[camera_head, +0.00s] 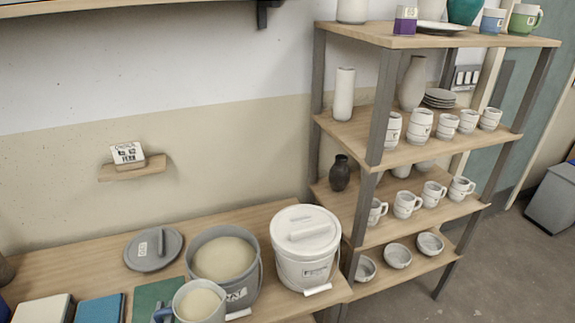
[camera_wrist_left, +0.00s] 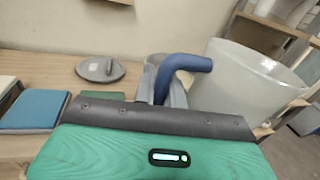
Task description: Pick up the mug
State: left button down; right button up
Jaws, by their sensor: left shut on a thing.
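The mug (camera_head: 200,304) is light grey-white with a blue handle on its left, at the bottom edge of the head view. Its inside looks cream. In the left wrist view the mug (camera_wrist_left: 247,85) looms large and pale at the right, roughly upright. Its blue handle (camera_wrist_left: 185,64) bends down behind the dark bar of my left gripper (camera_wrist_left: 160,102). In the head view the mug overlaps the front of the grey bucket. I cannot tell its height above the table. My right gripper is not in view.
The open grey bucket (camera_head: 252,283) of cream glaze stands behind the mug, with a lidded white bucket (camera_head: 306,262) to its right. A grey lid (camera_head: 153,250) and books (camera_head: 100,309) lie left. A shelf rack (camera_head: 376,120) with pottery stands at right.

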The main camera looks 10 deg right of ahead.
aim_at(459, 187)
jog(key=i+l, duration=0.1)
jog(key=l, duration=0.35)
jog(key=i+l, duration=0.1)
jog(key=l, duration=0.35)
jog(key=i+l+z, duration=0.1)
jog(key=l, duration=0.35)
jog(key=i+l, duration=0.2)
jog(key=l, duration=0.25)
jog(key=i+l, duration=0.25)
jog(key=l, duration=0.15)
jog(key=i+l+z, duration=0.1)
jog(key=l, duration=0.35)
jog(key=i, duration=0.1)
